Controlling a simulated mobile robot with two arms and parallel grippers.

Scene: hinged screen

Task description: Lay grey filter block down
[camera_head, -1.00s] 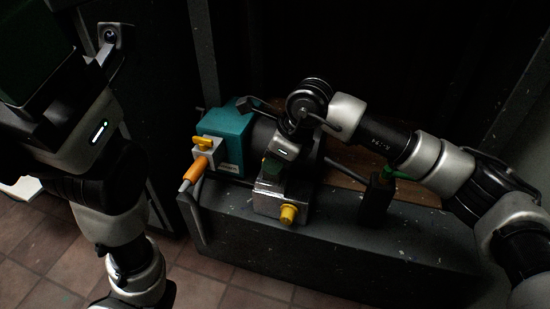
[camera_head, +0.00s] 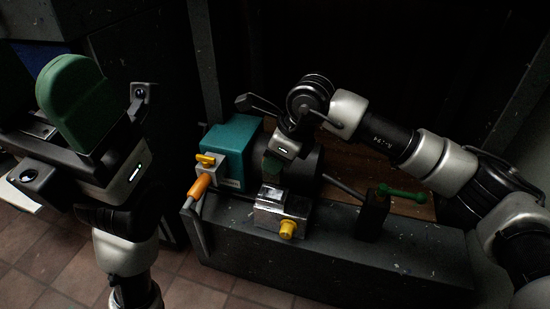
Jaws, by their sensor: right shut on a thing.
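A silver-grey block with a yellow knob (camera_head: 281,212) stands on the bench just below and in front of these fingertips, with a dark gap between. My left gripper (camera_head: 52,103) is raised close to the camera at the left. It looks open and empty, with one big green finger pad clear and the other dim at the picture's edge.
The teal housing (camera_head: 228,150) has an orange handle (camera_head: 201,187) and a yellow lever (camera_head: 205,158) at its left. A dark post (camera_head: 373,214) with a green bar stands at the right. The grey bench front (camera_head: 320,262) is clear.

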